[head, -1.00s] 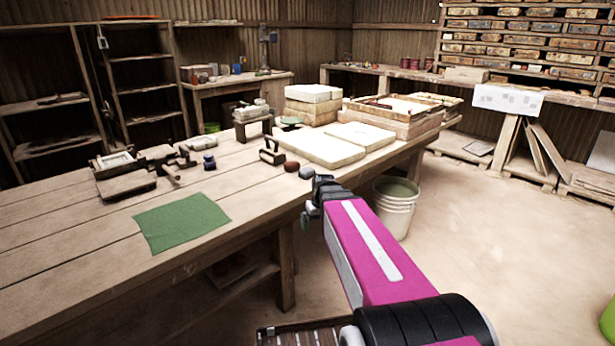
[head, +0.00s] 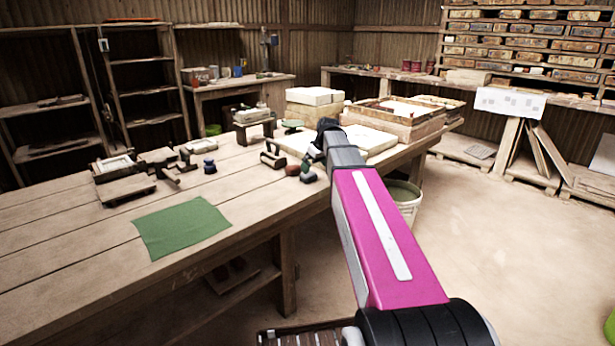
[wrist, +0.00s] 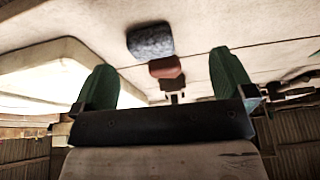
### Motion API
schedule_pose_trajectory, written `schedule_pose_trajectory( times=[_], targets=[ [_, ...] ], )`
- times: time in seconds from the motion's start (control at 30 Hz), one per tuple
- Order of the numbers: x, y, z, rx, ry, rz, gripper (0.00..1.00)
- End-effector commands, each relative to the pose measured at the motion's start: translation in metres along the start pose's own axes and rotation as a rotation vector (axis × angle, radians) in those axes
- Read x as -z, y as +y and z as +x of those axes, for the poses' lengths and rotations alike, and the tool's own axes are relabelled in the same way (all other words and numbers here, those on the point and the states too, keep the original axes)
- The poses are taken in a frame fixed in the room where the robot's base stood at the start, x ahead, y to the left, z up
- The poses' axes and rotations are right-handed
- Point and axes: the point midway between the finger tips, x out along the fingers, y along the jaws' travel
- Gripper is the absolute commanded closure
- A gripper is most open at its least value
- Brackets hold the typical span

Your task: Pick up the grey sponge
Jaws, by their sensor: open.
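The grey sponge (wrist: 150,41) is a dark, speckled grey block lying on the wooden table (head: 75,235), at the top of the wrist view. A reddish-brown piece (wrist: 165,68) lies right beside it; it also shows in the head view (head: 292,169) near the table's right edge. My gripper (wrist: 160,76) is open, with its two green fingers apart and nothing between them held. The sponge is apart from the fingers, beyond their tips.
Pale slabs (head: 372,139) lie just behind my gripper, with a framed tray (head: 405,122) beyond. A handled tool (head: 272,156) and a small dark blue object (head: 209,166) stand to the left. A green cloth (head: 182,227) lies flat in front. A bucket (head: 408,205) stands on the floor.

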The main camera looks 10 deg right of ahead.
Motion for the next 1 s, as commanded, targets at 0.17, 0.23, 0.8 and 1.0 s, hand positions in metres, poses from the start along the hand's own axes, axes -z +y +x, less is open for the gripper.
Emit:
schedule_pose_trajectory(
  times=[0.17,0.23,0.8,1.0],
  targets=[
    [0.020,0.010,-0.019,0.001,0.026,-0.044,0.00],
    [0.022,0.010,-0.018,0.001,0.027,-0.048,0.00],
    [0.023,0.011,0.040,0.001,0.027,-0.048,0.00],
    [0.025,0.014,0.062,0.002,0.026,-0.048,0.00]
  ],
)
